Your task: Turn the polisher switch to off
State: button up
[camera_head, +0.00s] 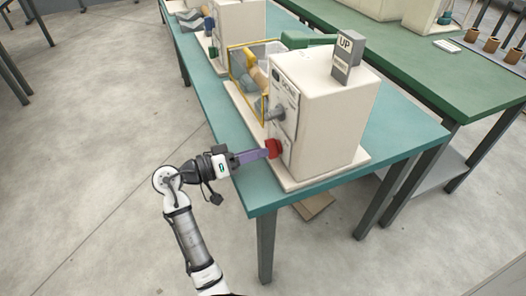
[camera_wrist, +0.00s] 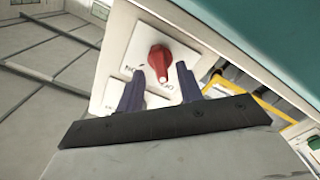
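The polisher (camera_head: 318,115) is a cream box-shaped machine on a teal table, with a grey knob (camera_head: 279,114) on its front face. Below that knob is a red switch (camera_head: 273,148), partly hidden by my gripper in the head view. In the wrist view the red switch (camera_wrist: 159,62) sits on a white plate with lettering, partly covered and too small to read surely. My gripper (camera_wrist: 158,82) has its two purple fingers spread, one on each side of the switch's lower end. The fingers look apart from the switch; contact cannot be told. It also shows in the head view (camera_head: 262,154).
A yellow-framed guard (camera_head: 240,75) stands beside the polisher's far side. A grey "UP" sign block (camera_head: 347,55) sits on top. The teal table's edge (camera_head: 262,205) runs below my gripper. Another green table (camera_head: 440,75) stands to the right. Open floor lies at left.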

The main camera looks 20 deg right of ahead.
jog(key=a+b, duration=0.2)
jog(key=a, duration=0.9)
jog(key=shift+s, duration=0.2)
